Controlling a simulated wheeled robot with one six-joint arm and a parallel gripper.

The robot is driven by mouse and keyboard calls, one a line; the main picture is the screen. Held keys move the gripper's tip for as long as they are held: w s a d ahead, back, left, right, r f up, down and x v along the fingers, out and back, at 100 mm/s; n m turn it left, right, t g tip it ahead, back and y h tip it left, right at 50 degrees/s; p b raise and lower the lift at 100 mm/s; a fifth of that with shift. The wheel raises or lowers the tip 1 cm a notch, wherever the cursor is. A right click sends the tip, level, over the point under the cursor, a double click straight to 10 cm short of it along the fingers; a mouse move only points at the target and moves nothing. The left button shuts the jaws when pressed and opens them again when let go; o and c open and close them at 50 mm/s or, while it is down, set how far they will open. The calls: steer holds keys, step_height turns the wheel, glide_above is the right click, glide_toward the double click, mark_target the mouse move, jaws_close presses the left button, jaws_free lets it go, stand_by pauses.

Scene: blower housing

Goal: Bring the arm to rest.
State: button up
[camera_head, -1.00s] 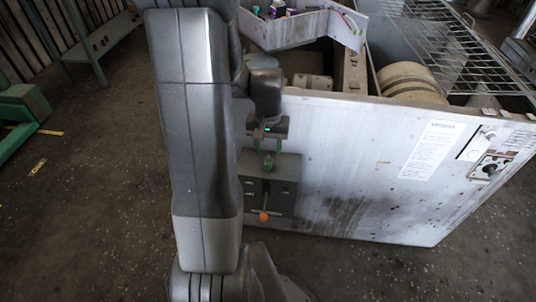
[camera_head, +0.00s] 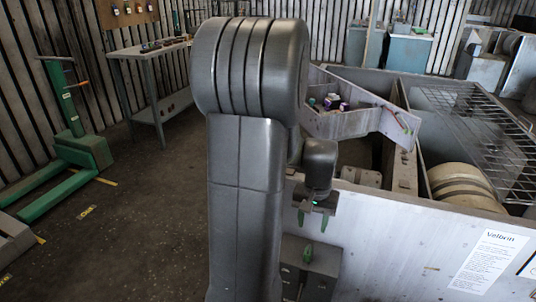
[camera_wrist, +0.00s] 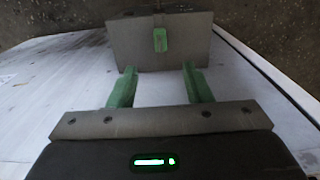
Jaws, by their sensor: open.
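My gripper (camera_head: 312,220) hangs in front of the white housing panel, its two green fingers apart and nothing between them. In the wrist view, the open fingers (camera_wrist: 158,82) point toward a grey box (camera_wrist: 125,42) on the panel. A small green piece (camera_wrist: 160,40) sits on the box, beyond the fingertips and apart from them. In the head view the green piece (camera_head: 307,252) shows just below my gripper, on the grey box (camera_head: 322,262). The box's lower part is cut off by the frame. My arm covers the panel's left part.
The white panel (camera_head: 400,235) bounds the open-topped housing, with a beige drum (camera_head: 462,184) and a wire grid (camera_head: 480,125) inside. A tray (camera_head: 345,122) with small items stands behind my gripper. A green pallet jack (camera_head: 80,150) and a workbench (camera_head: 150,50) stand left; floor between is clear.

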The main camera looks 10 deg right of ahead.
mark_target(309, 247)
step_height(309, 247, down, 13)
steer(key=b, duration=0.3)
steer(key=shift+r+p, duration=0.3)
steer(key=shift+r, duration=0.2)
steer(key=shift+f, duration=0.1)
step_height(309, 247, up, 13)
steer(key=p, duration=0.3)
step_height(309, 247, down, 14)
steer(key=b, duration=0.4)
steer(key=shift+f, duration=0.1)
step_height(309, 247, up, 9)
steer(key=p, duration=0.7)
steer(key=shift+w+d+r, duration=0.1)
steer(key=shift+r, duration=0.1)
steer(key=shift+r, duration=0.1)
